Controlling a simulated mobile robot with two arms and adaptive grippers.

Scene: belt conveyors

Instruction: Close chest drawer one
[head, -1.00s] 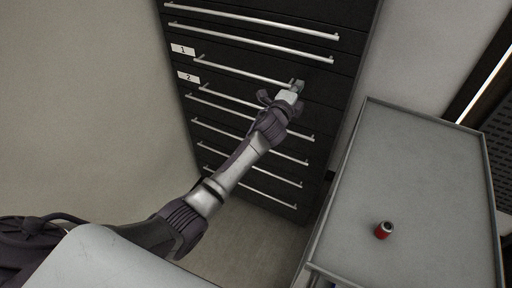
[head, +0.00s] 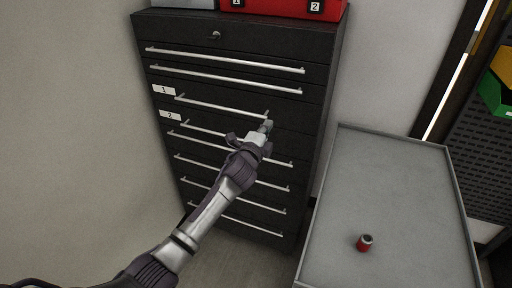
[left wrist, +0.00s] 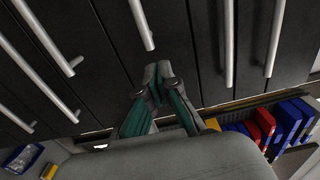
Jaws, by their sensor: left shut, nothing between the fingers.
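The dark chest (head: 240,36) stands ahead with several long silver handles. Drawer one, marked by a white label "1" (head: 164,90), has a shorter handle (head: 222,106). Its front looks level with the neighbouring fronts; I see no clear gap. My left gripper (head: 267,125) is shut and empty, its tips at the drawer front just below the right end of that handle. In the left wrist view the closed fingertips (left wrist: 158,72) point at the dark front beside a handle's end (left wrist: 149,44). I cannot tell whether they touch. My right gripper is not in view.
A label "2" (head: 170,115) marks the drawer below. A red box (head: 285,8) sits on the chest. A grey cart (head: 400,180) stands at the right with a red can (head: 364,243) on it. Coloured bins (left wrist: 265,122) show in the left wrist view.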

